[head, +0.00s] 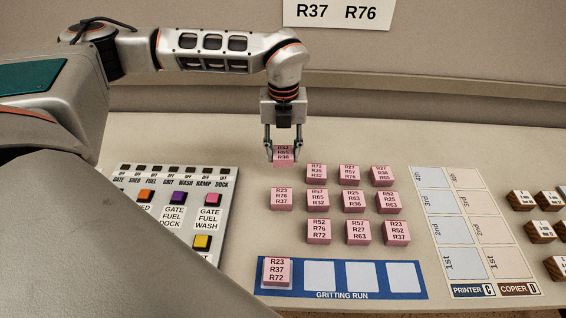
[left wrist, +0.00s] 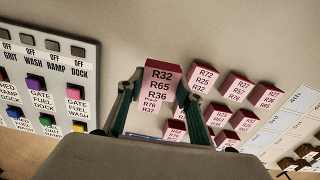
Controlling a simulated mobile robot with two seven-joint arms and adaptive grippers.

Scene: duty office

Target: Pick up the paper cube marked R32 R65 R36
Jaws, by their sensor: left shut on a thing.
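The pink paper cube marked R32 R65 R36 (left wrist: 160,82) is between the fingers of my left gripper (head: 284,150). In the head view the cube (head: 284,155) is at the far left of the group of pink cubes, its label small. My left gripper also shows in the left wrist view (left wrist: 160,105), with one finger on each side of the cube, and is shut on it. I cannot tell clearly whether the cube touches the table. My right gripper is not in view.
Several other pink cubes (head: 350,200) stand in rows close by. A blue GRITTING RUN strip (head: 340,295) holds cube R23 R37 R72 (head: 277,272) in its first slot. A button panel (head: 236,195) is on the left; PRINTER and COPIER cards (head: 440,184) and wooden blocks (head: 540,230) are on the right.

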